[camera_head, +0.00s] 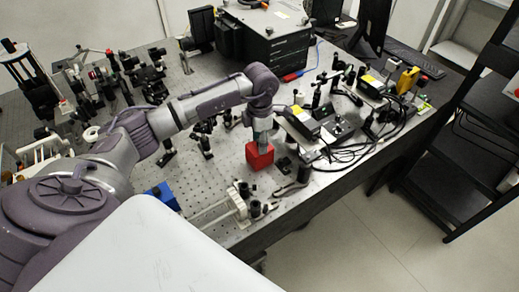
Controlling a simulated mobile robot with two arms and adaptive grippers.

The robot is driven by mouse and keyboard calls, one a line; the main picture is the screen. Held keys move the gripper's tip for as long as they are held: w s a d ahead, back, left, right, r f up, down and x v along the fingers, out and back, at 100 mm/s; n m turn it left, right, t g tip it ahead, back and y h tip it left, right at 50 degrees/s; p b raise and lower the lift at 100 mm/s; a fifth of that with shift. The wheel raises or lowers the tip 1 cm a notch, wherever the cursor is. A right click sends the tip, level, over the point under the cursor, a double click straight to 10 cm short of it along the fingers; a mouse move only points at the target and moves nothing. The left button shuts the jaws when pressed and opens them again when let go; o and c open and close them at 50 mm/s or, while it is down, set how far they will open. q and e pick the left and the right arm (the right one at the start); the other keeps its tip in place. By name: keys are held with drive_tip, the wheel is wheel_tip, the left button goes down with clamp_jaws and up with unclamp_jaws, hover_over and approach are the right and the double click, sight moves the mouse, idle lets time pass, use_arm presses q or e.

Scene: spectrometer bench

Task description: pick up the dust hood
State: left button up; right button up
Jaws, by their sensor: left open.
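The dust hood seems to be the red box-like piece (260,157), which sits on the perforated bench top near its front edge, right of the picture's middle. My left arm reaches in from the left. My left gripper (261,143) points down right at the top of the red piece. Its fingers are small in the picture and overlap the top of the piece. I cannot tell whether they touch it or straddle it. The red piece's far side is hidden. My right gripper is not in view.
Black optical modules and looped cables (345,155) crowd the bench right of the red piece. A pale rail-like fixture (238,200) lies in front, and a blue block (163,195) is at left. Post-mounted optics (203,140) stand behind-left. A black shelf rack (470,120) stands at right.

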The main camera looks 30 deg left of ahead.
use_arm(q)
clamp_jaws()
